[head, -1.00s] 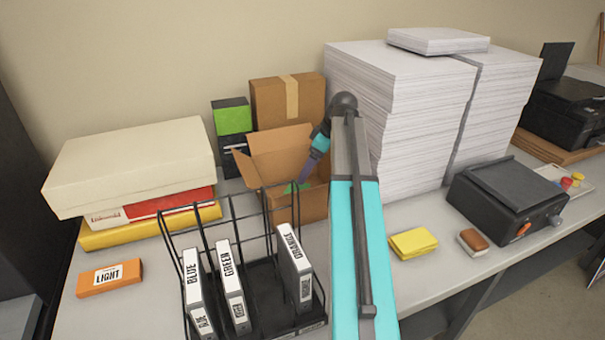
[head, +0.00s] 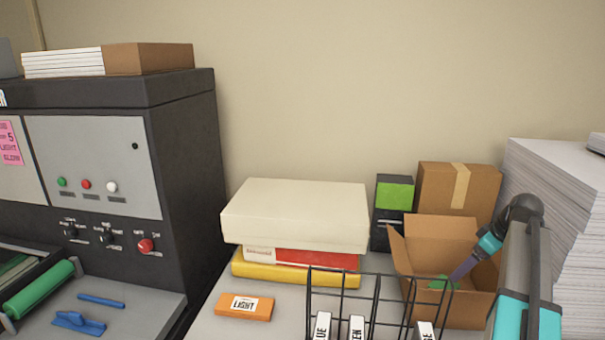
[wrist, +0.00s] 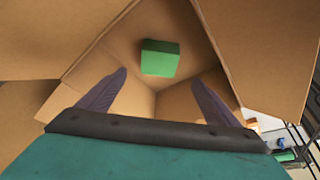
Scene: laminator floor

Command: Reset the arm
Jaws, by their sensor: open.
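My gripper (wrist: 155,95) reaches down into an open cardboard box (head: 480,308) on the table. In the wrist view its two purple fingers are spread apart with nothing between them. A green block (wrist: 160,58) lies in the box beyond the fingertips, apart from them; a bit of green also shows in the head view (head: 438,283). My arm (head: 517,265) comes up from the lower right and bends down over the box. The gripper is partly hidden by the box wall in the head view.
A black wire rack (head: 375,293) holding labelled binders stands in front of the box. A stack of boxes (head: 294,214) and an orange LIGHT box (head: 244,306) are to its left. Tall paper stacks (head: 560,190) stand at right, the dark machine (head: 180,170) far left.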

